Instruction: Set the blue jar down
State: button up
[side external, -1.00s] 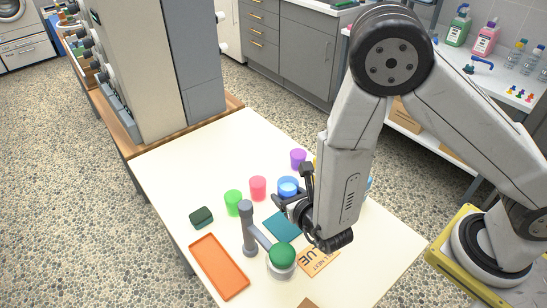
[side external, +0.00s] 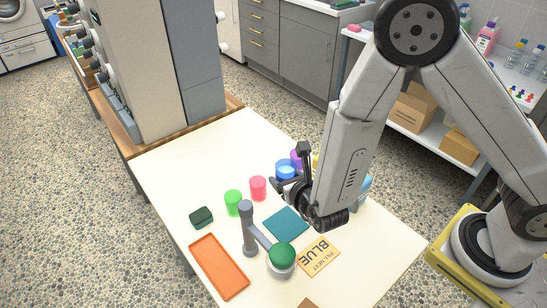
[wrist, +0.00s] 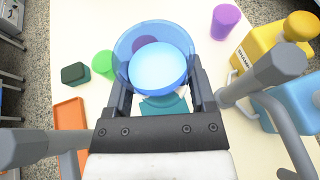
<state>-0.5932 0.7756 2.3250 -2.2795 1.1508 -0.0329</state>
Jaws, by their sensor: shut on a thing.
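The blue jar (wrist: 126,50) is see-through, with a brighter blue round part (wrist: 158,68) within its outline. My gripper (wrist: 158,88) is shut on it, with a finger on each side. In the side view the blue jar (side external: 285,167) appears at the fingertips of my gripper (side external: 284,181), next to the red jar (side external: 258,188) and in front of the purple jar (side external: 296,155). I cannot tell whether its base touches the table. A teal square cloth (side external: 287,223) lies flat nearer the camera, with nothing on it.
A green jar (side external: 233,202), dark green block (side external: 201,217), orange tray (side external: 219,266), grey post (side external: 249,230) and green-topped round thing (side external: 282,256) stand around. A card (side external: 318,257) reads "BLUE". A yellow shampoo bottle (wrist: 262,48) and blue container (wrist: 292,100) flank my gripper at right in the wrist view.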

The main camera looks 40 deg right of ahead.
jog(key=w+d+r, duration=0.3)
jog(key=d+r, duration=0.3)
jog(key=r, duration=0.3)
jog(key=w+d+r, duration=0.3)
jog(key=d+r, duration=0.2)
jog(key=r, duration=0.4)
jog(key=shift+d+r+h, duration=0.15)
jog(key=shift+d+h, duration=0.15)
jog(key=shift+d, duration=0.1)
jog(key=w+a+f, duration=0.2)
jog(key=w+f, duration=0.1)
jog(key=f, duration=0.3)
jog(key=w+a+f+y, duration=0.1)
jog(key=w+a+f, duration=0.1)
jog(key=f, duration=0.5)
jog(key=shift+w+f, duration=0.3)
jog(key=shift+w, duration=0.3)
notch_tip(320, 180, down, 14)
jog(key=shift+r, duration=0.2)
